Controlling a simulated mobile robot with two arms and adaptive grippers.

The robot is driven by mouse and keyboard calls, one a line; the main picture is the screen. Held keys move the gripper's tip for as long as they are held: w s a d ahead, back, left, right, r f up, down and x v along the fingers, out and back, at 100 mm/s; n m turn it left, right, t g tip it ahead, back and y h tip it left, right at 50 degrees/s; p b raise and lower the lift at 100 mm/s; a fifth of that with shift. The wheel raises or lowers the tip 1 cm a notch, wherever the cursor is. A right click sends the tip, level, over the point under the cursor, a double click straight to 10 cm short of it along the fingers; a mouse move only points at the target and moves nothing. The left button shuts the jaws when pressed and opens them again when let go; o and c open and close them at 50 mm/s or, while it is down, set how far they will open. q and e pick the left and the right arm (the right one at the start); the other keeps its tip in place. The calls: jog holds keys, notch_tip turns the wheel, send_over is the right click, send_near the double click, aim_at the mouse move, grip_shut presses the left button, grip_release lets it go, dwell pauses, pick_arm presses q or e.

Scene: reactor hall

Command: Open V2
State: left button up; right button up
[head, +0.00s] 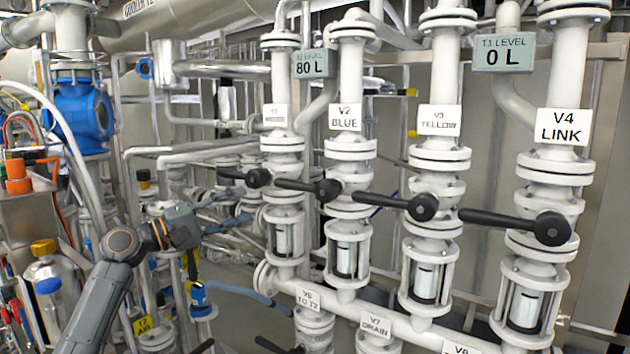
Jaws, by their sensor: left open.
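The V2 valve (352,166) is on a white vertical pipe in the middle, under a label reading "V2 BLUE" (345,117). Its black lever (298,186) points left, roughly level and across the pipe, from a round hub at the valve's front. Its left end comes close to the V1 hub in the picture. My left gripper (194,232) is left of and lower than the V2 lever, apart from it. It is open with nothing seen in it, and its fingers are small and hard to make out against the pipes. My right gripper is not in view.
Similar black levers stand on V1 (238,176), V3 (395,202) and V4 (515,221), all pointing left. Displays read 80 L (312,64) and 0 L (503,54). Lower valves include V7 (376,325). Pipes and a blue valve body (83,115) crowd the left.

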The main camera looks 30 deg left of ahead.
aim_at(286, 185)
pick_arm(q)
jog(key=p+x, duration=0.2)
jog(key=x, duration=0.2)
jog(key=p+x, duration=0.2)
jog(key=x, duration=0.2)
jog(key=r+p+x, duration=0.1)
jog(key=p+x, duration=0.1)
jog(key=x, duration=0.2)
jog(key=shift+s+d, duration=0.1)
jog(key=shift+d, duration=0.1)
jog(key=shift+w+d, duration=0.3)
jog(key=shift+w, duration=0.3)
grip_shut()
